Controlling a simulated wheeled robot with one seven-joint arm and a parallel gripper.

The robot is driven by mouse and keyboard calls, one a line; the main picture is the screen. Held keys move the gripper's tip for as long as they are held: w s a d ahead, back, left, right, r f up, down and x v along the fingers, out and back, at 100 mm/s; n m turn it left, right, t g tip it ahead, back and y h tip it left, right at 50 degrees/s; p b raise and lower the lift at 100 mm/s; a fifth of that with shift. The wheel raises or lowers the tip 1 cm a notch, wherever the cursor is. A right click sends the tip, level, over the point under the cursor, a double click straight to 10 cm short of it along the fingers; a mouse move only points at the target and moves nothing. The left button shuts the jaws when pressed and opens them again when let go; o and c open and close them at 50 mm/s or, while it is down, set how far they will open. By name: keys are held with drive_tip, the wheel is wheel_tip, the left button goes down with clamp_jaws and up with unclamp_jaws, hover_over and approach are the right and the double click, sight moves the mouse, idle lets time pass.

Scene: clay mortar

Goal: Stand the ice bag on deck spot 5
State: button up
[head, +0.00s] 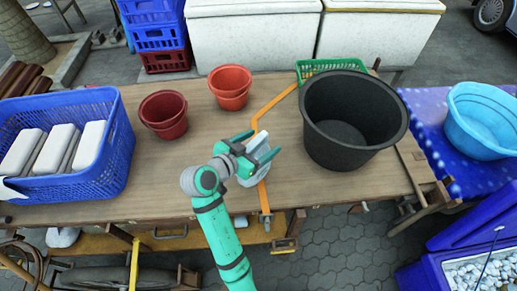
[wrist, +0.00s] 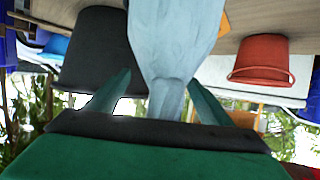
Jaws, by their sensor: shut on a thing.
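The ice bag (head: 262,147) is a pale blue-white bag in my gripper (head: 254,150), over the front middle of the wooden table in the head view. In the wrist view the bag (wrist: 172,38) fills the upper middle, and its narrowed end sits between the two fingers of my gripper (wrist: 160,98). The gripper is shut on that narrow end. My arm and gripper hide part of the bag in the head view, so I cannot tell whether its bottom touches the table (head: 205,130). I see no number marking deck spot 5.
A black tub (head: 345,158) stands right of my gripper. A green basket (head: 330,66) is behind it. Red pots (head: 164,115) and (head: 231,88) stand at the back left. A blue crate (head: 120,150) with white blocks is at the left. An orange strip (head: 270,105) crosses the table.

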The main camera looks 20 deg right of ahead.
drive_tip(key=shift+w+a+f, duration=0.25)
drive_tip(key=shift+w+f, duration=0.1)
drive_tip(key=shift+f, duration=1.8)
drive_tip(key=o, duration=2.1)
drive_tip(key=v, duration=1)
drive_tip(key=shift+a, duration=0.3)
drive_tip(key=shift+s+a+r, duration=0.3)
drive_tip(key=shift+s+r, duration=0.05)
drive_tip(key=shift+s, duration=0.05)
drive_tip(key=shift+a, duration=0.15)
